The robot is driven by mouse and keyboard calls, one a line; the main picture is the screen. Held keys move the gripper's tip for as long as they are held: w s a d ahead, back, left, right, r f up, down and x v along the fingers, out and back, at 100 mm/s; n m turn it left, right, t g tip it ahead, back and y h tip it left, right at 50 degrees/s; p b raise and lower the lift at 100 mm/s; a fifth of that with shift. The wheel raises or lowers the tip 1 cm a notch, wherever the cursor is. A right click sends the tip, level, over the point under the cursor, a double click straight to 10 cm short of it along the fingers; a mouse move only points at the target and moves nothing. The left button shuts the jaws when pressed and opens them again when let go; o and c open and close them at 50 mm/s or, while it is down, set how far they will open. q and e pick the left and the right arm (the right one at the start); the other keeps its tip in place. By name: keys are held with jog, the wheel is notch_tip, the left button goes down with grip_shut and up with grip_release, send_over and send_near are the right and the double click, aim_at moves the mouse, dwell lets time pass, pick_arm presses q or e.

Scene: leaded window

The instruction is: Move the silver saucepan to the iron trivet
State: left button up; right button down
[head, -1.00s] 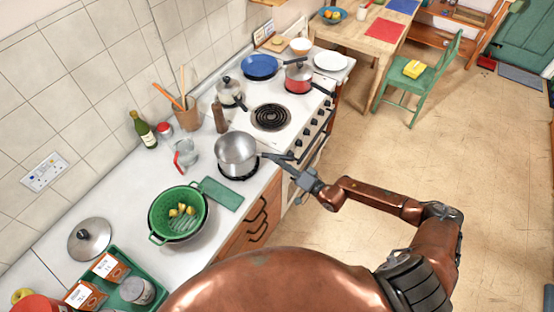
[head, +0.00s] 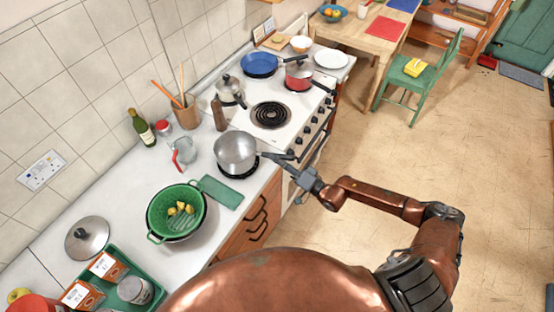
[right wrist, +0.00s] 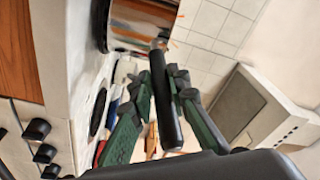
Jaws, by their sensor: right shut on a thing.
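The silver saucepan (head: 235,150) is upright over a dark round iron trivet (head: 251,171) on the counter, just in front of the stove. The pan hides most of the trivet; I cannot tell whether it touches it or hangs slightly above. My right gripper (head: 284,160) is shut on the pan's black handle. In the right wrist view the handle (right wrist: 164,100) lies between the green fingers of my right gripper (right wrist: 163,78), and the shiny pan wall (right wrist: 145,22) shows at the top. My left gripper is not in view.
A green colander (head: 164,223) with yellow fruit, a green mat (head: 222,192), a glass jug (head: 185,153) and a brown pepper mill (head: 219,115) stand near the pan. The stove's near coil burner (head: 270,115) is bare. A red pan (head: 298,78) stands farther back.

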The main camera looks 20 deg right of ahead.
dwell(0.4)
jog(key=c, duration=1.8)
grip_release()
jog(key=shift+o, duration=0.2)
jog(key=shift+f, duration=0.2)
jog(key=r+v, duration=0.1)
jog(key=v, duration=1.1)
jog(key=shift+f, duration=0.35)
